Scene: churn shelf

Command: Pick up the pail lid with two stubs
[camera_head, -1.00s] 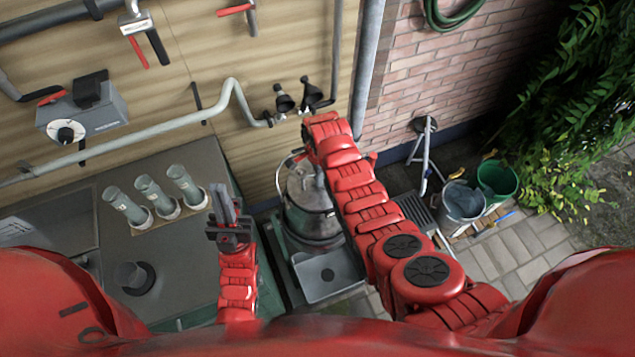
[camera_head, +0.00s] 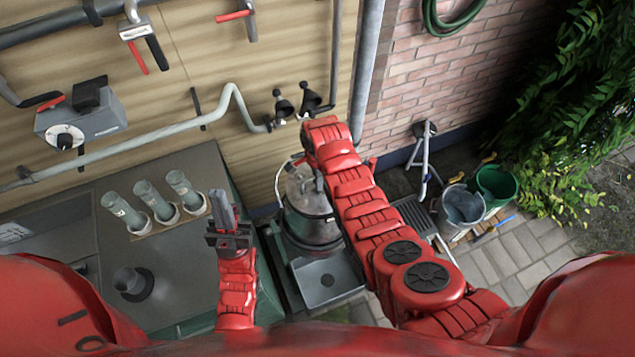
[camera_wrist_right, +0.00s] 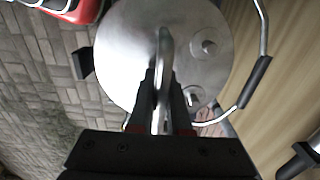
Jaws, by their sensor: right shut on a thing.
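The pail lid with two stubs (camera_wrist_right: 125,50) is a round grey metal disc that fills the upper middle of the right wrist view. One stub (camera_wrist_right: 207,47) is at its right side, and the other (camera_wrist_right: 193,96) is lower, near the rim. My right gripper (camera_wrist_right: 162,100) is shut on the lid's arched handle (camera_wrist_right: 164,48). In the head view the lid (camera_head: 301,186) sits at the top of the metal pail (camera_head: 310,226), partly hidden by my right arm. I cannot tell whether they touch. My left gripper (camera_head: 223,208) is over the dark bench, apart from the pail; its finger gap is unclear.
Three pipe stubs (camera_head: 155,199) stand on the dark bench (camera_head: 190,270) at left. A grey tray (camera_head: 328,282) lies in front of the pail. A wire bail with a dark grip (camera_wrist_right: 256,82) is beside the lid. Grey (camera_head: 461,205) and green (camera_head: 496,186) buckets stand at right.

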